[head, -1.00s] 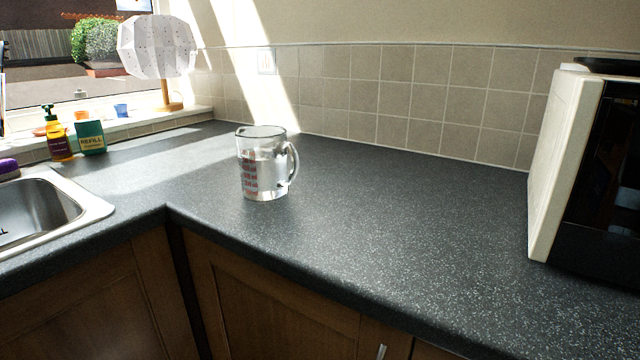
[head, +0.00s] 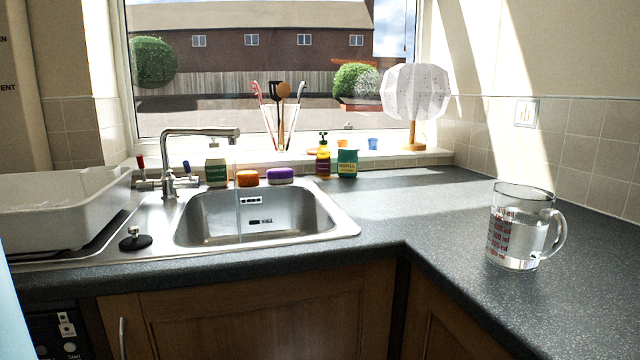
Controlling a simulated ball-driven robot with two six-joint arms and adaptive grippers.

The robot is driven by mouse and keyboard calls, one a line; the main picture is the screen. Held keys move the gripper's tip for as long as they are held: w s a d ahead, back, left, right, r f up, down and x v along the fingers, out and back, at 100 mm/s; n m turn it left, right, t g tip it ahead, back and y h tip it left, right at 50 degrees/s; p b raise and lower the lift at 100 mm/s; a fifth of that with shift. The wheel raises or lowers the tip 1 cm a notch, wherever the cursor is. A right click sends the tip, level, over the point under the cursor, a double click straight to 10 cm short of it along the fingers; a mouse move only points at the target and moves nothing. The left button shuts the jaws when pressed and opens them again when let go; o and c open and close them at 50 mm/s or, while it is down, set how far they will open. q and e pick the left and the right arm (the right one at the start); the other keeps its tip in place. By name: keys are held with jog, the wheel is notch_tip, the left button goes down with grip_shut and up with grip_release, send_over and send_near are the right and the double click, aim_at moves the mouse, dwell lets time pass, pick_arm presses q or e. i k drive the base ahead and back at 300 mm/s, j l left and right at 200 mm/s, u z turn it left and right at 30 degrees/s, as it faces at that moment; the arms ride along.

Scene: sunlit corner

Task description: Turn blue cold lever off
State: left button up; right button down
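A chrome mixer tap (head: 169,165) stands behind the sink (head: 262,240), its spout reaching right over the basin. The blue cold lever (head: 187,168) is on the right side of the tap body, with its blue tip pointing up. The red lever (head: 140,161) is on the left side, also pointing up. A thin, pale vertical stream of water (head: 238,195) seems to fall from the spout into the basin. Neither of my grippers is in view.
A white dish tub (head: 60,215) sits left of the tap, with a black plug (head: 135,241) in front. A green-labelled bottle (head: 216,165), orange pot (head: 247,178) and purple pot (head: 280,175) stand behind the basin. A measuring jug (head: 518,230) stands on the right counter.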

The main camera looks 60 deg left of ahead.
aim_at(190, 182)
jog(key=u, duration=0.45)
jog(key=j+u, duration=0.1)
jog(key=u, duration=0.85)
jog(key=j+u, duration=0.15)
jog(key=u, duration=0.8)
